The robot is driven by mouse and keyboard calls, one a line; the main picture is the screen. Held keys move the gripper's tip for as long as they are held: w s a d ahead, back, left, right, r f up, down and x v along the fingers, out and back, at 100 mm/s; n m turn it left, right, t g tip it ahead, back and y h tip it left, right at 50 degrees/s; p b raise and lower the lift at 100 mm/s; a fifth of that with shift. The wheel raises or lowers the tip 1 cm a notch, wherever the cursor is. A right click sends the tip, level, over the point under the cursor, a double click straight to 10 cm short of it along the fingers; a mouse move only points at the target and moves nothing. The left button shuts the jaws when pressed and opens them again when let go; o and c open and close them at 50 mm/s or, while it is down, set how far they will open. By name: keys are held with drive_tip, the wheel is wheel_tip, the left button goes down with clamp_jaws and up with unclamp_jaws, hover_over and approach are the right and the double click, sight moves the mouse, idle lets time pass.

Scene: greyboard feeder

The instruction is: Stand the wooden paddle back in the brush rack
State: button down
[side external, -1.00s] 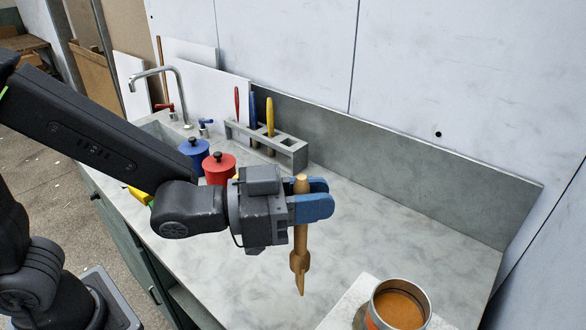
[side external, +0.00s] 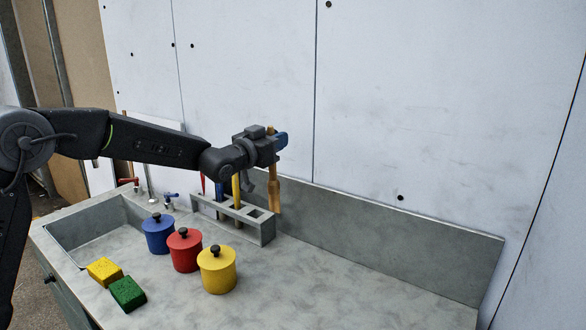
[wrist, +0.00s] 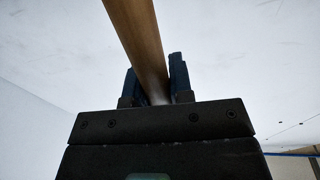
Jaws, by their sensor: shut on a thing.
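The wooden paddle (side external: 274,192) hangs roughly upright in my gripper (side external: 280,141), its broad end down. My gripper is shut on its handle. The wooden handle (wrist: 140,40) also passes between the fingers (wrist: 155,88) in the wrist view. The grey brush rack (side external: 238,226) stands on the worktop along the back wall. A red and a yellow handle (side external: 236,188) stand in it, with a blue one partly hidden. An opening at its right end looks empty. The paddle's lower end appears by the rack's right end, around the height of its top; its exact depth is unclear.
Blue (side external: 158,236), red (side external: 185,252) and yellow (side external: 217,272) lidded pots stand in front of the rack. A yellow sponge (side external: 104,270) and a green sponge (side external: 127,294) lie near the sink (side external: 95,240). The worktop at right is clear.

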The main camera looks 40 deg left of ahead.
drive_tip(key=w+a+n+y, duration=0.2)
drive_tip(key=w+a+y, duration=0.15)
drive_tip(key=a, duration=0.75)
wheel_tip(320, 180, down, 13)
drive_tip(key=shift+w+d, duration=0.2)
drive_tip(key=shift+w, duration=0.05)
idle(0.6)
drive_tip(key=c, duration=0.9)
unclamp_jaws()
drive_tip(key=shift+s, duration=0.1)
drive_tip(key=shift+s+d+f, duration=0.1)
drive_tip(key=shift+s, duration=1.1)
drive_tip(key=shift+s+d+f, duration=0.1)
drive_tip(key=shift+s+f, duration=0.05)
drive_tip(key=shift+s, duration=1.1)
drive_tip(key=shift+s+d+f, duration=0.1)
drive_tip(key=shift+s, duration=1.1)
